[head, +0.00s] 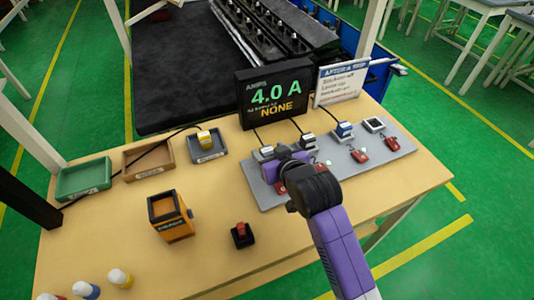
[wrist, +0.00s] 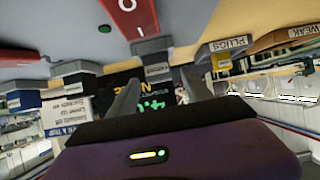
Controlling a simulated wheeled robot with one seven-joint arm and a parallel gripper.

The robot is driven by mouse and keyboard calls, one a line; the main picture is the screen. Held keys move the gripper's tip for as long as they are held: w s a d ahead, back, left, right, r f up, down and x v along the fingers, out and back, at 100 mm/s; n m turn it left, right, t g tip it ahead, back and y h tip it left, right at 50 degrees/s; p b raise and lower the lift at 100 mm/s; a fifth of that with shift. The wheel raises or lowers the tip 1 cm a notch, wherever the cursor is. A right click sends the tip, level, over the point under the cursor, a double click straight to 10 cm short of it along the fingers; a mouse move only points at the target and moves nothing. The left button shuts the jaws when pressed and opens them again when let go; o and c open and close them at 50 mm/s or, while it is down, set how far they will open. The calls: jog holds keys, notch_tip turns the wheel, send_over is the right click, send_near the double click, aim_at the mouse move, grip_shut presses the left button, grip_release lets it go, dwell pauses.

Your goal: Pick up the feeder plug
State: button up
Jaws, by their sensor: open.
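A yellow plug (head: 205,138) sits in a dark grey tray (head: 221,152) at the left of the grey panel, with a black cable running left from it. It also shows in the wrist view (wrist: 222,62). Grey (head: 264,152), white (head: 308,139) and blue (head: 343,129) plugs stand in a row on the grey panel (head: 262,193). I cannot tell which is the feeder plug. My gripper (head: 281,158) is over the panel's left part, close to the grey plug. In the wrist view its fingers (wrist: 162,78) are apart, with a grey block between or beyond them; contact is unclear.
A display (head: 274,92) reading 4.0 A and NONE stands behind the panel, beside a white sign (head: 341,84). Red switches (head: 360,155) line the panel's front. An orange box (head: 170,216) and a small red-topped block (head: 242,235) stand in front. Green (head: 84,179) and brown (head: 148,159) trays are left.

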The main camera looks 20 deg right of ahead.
jog(key=shift+x, duration=1.05)
grip_shut()
